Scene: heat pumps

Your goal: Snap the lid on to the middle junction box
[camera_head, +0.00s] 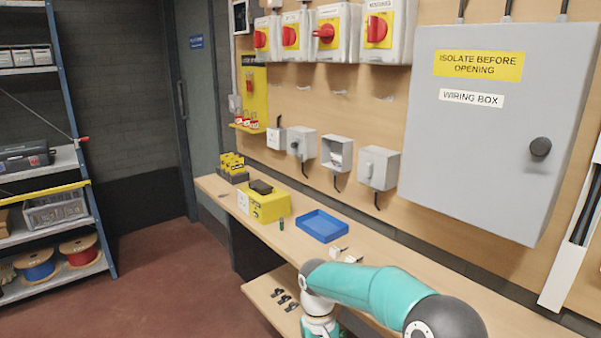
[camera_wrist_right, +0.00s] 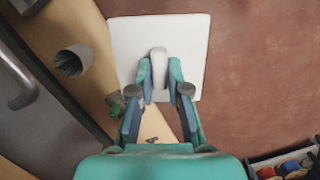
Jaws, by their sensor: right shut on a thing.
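The middle junction box (camera_head: 337,153) is grey, fixed on the wooden wall panel, and its front looks open. Grey boxes with closed fronts hang on its left (camera_head: 302,145) and right (camera_head: 379,168). In the right wrist view, my right gripper (camera_wrist_right: 160,82) is shut on the raised grip of a pale square lid (camera_wrist_right: 186,40). The lid is held in front of the fingers, with the bench edge and red floor behind it. In the head view my teal right arm reaches over the bench, but its gripper and the lid do not show. My left gripper is in neither view.
A large grey wiring box (camera_head: 470,160) juts out right of the junction boxes. Isolators (camera_head: 335,33) hang above.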

